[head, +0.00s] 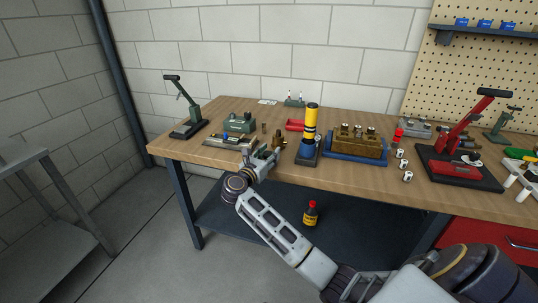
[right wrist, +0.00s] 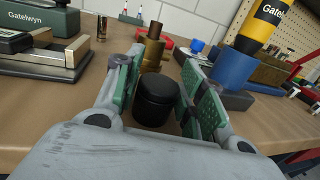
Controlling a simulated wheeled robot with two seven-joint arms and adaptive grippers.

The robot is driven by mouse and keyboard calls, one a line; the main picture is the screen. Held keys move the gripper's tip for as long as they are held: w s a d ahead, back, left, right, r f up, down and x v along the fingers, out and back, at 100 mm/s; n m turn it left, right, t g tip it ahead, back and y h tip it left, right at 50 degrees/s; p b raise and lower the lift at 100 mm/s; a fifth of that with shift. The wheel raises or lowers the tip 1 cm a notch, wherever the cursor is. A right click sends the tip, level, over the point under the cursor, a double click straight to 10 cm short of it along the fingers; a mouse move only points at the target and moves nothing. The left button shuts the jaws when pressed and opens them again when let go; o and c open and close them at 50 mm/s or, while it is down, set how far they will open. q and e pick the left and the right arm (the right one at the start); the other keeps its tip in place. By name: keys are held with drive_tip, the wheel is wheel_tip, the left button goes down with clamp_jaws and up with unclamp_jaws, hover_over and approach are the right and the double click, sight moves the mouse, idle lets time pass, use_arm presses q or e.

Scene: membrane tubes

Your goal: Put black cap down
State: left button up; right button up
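The black cap (right wrist: 157,100) is a short dark cylinder, upright between the two green-padded fingers of my right gripper (right wrist: 160,82) in the right wrist view. The fingers stand slightly wider than the cap, so the gripper looks open around it. The cap's base is at or very near the wooden table top (head: 225,112); exact contact is unclear. In the head view my right gripper (head: 262,158) is at the table's front edge, and I cannot make out the cap there. My left gripper is not in view.
A brass fitting (right wrist: 152,48) stands just beyond the cap. A yellow-and-black tube on a blue holder (head: 311,122) is to the right, and a green Gatelwyn device (head: 239,123) to the left. Further right are a brass block (head: 358,142) and a red press (head: 465,140).

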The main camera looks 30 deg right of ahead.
drive_tip(key=shift+o, duration=1.1)
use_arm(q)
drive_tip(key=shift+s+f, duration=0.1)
use_arm(e)
drive_tip(key=shift+r, duration=0.15)
drive_tip(key=shift+a, duration=0.15)
drive_tip(key=shift+s+a, duration=0.25)
drive_tip(key=shift+a, duration=0.1)
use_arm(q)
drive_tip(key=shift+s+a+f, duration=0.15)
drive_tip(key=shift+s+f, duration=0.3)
use_arm(e)
drive_tip(key=v, duration=1)
drive_tip(key=shift+s+a, duration=0.25)
drive_tip(key=shift+a, duration=0.1)
